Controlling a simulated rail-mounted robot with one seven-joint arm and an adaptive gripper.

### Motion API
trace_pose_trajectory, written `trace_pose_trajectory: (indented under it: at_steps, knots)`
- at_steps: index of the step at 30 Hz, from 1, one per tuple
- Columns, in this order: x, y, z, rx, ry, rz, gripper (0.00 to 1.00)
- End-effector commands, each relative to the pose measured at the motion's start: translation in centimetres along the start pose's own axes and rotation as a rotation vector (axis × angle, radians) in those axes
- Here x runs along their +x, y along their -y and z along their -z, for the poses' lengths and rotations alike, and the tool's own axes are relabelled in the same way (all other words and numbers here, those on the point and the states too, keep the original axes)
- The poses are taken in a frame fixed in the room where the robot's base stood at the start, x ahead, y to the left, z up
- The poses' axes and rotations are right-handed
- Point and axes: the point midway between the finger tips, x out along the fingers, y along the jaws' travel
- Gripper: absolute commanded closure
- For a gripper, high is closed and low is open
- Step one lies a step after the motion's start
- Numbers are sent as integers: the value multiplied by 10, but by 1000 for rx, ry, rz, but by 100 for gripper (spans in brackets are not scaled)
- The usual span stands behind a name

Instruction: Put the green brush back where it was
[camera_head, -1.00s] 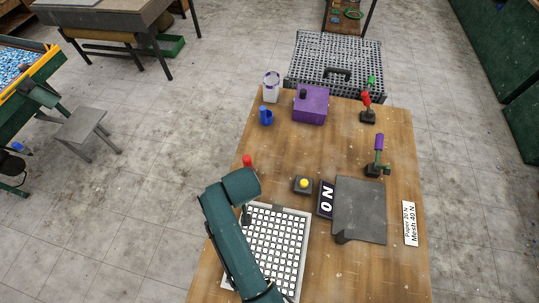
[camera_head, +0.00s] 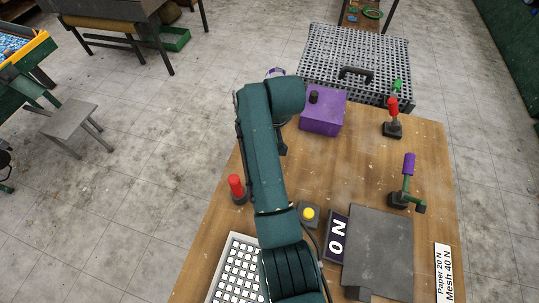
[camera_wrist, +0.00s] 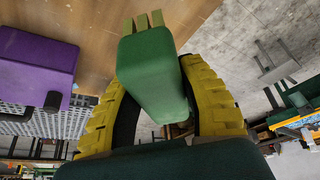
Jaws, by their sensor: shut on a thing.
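The green brush (camera_wrist: 148,65), a green block with pale yellow bristle tufts at its end, fills the middle of the wrist view. My gripper (camera_wrist: 160,95), with yellow ribbed fingers on both sides of the brush, is shut on it. Brush and gripper are hidden behind my arm in the head view. The bristle end shows against the wooden table (camera_wrist: 95,25), but I cannot tell how high it is. A white cup (camera_head: 274,72) shows only its rim behind my arm. I cannot tell where the brush stood before.
A purple box (camera_head: 322,112) stands right of my arm, also in the wrist view (camera_wrist: 35,70). A red-handled tool (camera_head: 236,187), a yellow button (camera_head: 309,212), a white grid sheet (camera_head: 235,270), a grey plate (camera_head: 380,250) and a purple-handled tool (camera_head: 408,168) are on the table.

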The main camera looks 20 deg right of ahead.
Motion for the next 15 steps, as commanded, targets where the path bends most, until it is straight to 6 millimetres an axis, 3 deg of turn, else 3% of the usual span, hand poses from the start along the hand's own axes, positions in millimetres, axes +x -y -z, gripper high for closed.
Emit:
trace_pose_trajectory:
  at_steps: [1, 2, 10, 15]
  knots:
    - [20, 0, -8, 0, 0, 0, 98]
    - [25, 0, -10, 0, 0, 0, 98]
    - [52, 0, -22, 0, 0, 0, 98]
    - [85, 1, -36, 1, 2, 1, 98]
